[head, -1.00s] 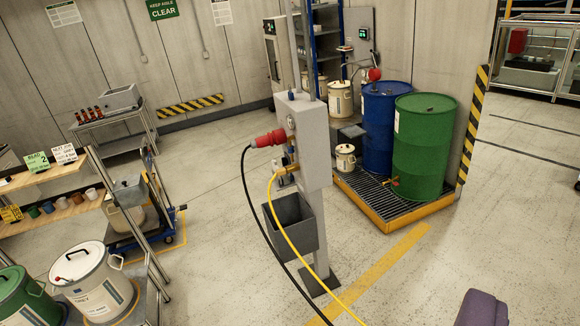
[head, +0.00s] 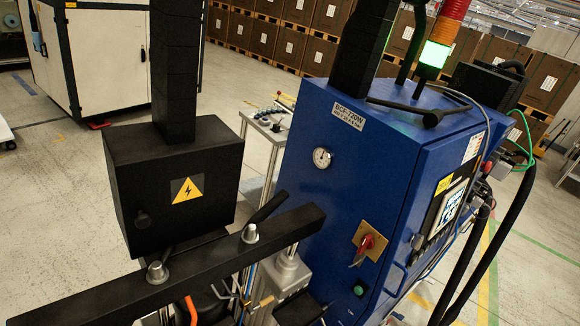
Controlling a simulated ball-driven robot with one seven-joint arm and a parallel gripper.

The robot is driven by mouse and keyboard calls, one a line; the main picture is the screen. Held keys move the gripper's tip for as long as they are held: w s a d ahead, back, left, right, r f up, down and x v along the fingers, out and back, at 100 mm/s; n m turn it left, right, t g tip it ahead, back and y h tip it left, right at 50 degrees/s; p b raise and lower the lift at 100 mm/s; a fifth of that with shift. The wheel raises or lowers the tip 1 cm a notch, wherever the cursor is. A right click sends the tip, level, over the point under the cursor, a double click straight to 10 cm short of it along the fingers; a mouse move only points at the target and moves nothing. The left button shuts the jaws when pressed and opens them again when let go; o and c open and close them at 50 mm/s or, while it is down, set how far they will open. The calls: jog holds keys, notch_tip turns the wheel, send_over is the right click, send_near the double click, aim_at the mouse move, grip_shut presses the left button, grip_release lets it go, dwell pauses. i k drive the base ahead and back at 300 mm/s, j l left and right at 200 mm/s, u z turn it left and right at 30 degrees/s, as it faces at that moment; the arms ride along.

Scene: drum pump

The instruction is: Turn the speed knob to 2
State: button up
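No knob marked as a speed knob can be made out in the head view. A red rotary switch (head: 369,242) on a yellow-brown plate sits on the front of a blue cabinet (head: 345,175). A small green button (head: 360,288) is below it. No dial numbers are readable on any of these. My gripper is not in view.
A black beam (head: 190,262) with bolts crosses the lower left. A round gauge (head: 321,158) is on the cabinet, and a green-lit signal tower (head: 434,54) stands above it. Black hoses (head: 510,240) hang at the right. Stacked brown boxes (head: 290,25) line the back. Floor at the left is open.

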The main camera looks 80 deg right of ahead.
aim_at(470, 198)
jog(key=z, duration=2.9)
